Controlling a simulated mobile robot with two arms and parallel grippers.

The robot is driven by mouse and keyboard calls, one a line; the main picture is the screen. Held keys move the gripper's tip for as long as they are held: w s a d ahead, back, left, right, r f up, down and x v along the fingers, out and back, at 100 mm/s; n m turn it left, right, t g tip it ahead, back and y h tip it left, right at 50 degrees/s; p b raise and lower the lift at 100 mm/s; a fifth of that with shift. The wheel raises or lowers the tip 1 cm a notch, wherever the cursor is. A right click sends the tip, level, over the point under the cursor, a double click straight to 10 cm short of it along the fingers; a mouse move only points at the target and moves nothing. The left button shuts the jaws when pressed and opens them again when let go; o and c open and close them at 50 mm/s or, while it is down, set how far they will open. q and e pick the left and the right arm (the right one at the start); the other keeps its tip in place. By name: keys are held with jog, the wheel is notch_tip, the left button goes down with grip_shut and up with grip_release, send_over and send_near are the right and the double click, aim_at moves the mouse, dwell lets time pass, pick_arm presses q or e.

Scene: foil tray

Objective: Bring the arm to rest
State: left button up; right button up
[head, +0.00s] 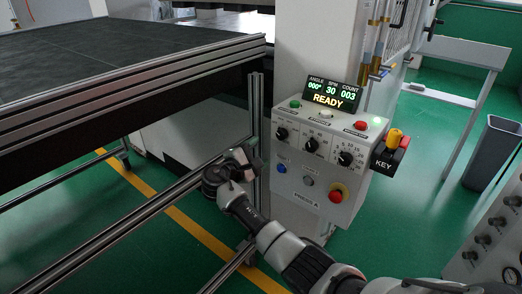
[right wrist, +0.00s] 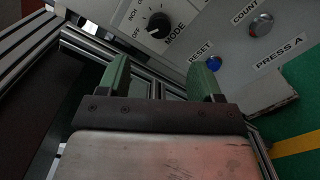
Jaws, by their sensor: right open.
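My right arm (head: 284,247) reaches in from the lower right of the head view. Its right gripper (head: 246,157) is just left of the press control box (head: 325,190), near an upright metal post. In the right wrist view my right gripper (right wrist: 160,80) has two green fingers set wide apart with nothing between them. The fingers point toward the lower part of the panel, near the blue RESET button (right wrist: 213,62) and the MODE knob (right wrist: 159,25). I cannot tell the exact gap to the panel. My left gripper is not in view.
The display (head: 330,93) reads READY, angle 000, SPM 30, count 003. A dark-topped table (head: 130,95) with metal rails stands left.

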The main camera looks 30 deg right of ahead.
dwell(0.3)
jog(key=s+a+f+n+y+p, duration=0.1)
jog(key=s+f+y, duration=0.2)
jog(key=f, duration=0.9)
jog(key=s+f+n+y+p, duration=0.1)
jog(key=s+f+y, duration=0.2)
jog(key=f, duration=0.8)
jog(key=s+a+f+g+y, duration=0.25)
jog(key=s+f+y, duration=0.25)
jog(key=s+f, duration=0.8)
jog(key=s+a+f+m+g+y+p, duration=0.1)
jog(key=s+f, duration=0.4)
jog(key=s, duration=0.7)
jog(key=s+a+f+m+g+y+p, duration=0.1)
jog(key=s+f+m, duration=0.4)
jog(key=s, duration=0.8)
jog(key=s+a+f+m+g+y+p, duration=0.1)
jog(key=s+a+f+m+y, duration=0.2)
jog(key=s+f, duration=0.4)
jog(key=s+m, duration=0.1)
jog(key=s, duration=0.5)
jog(key=shift+s+a+f+y, duration=0.15)
jog(key=shift+s+a+y, duration=0.05)
jog(key=shift+a+y, duration=0.15)
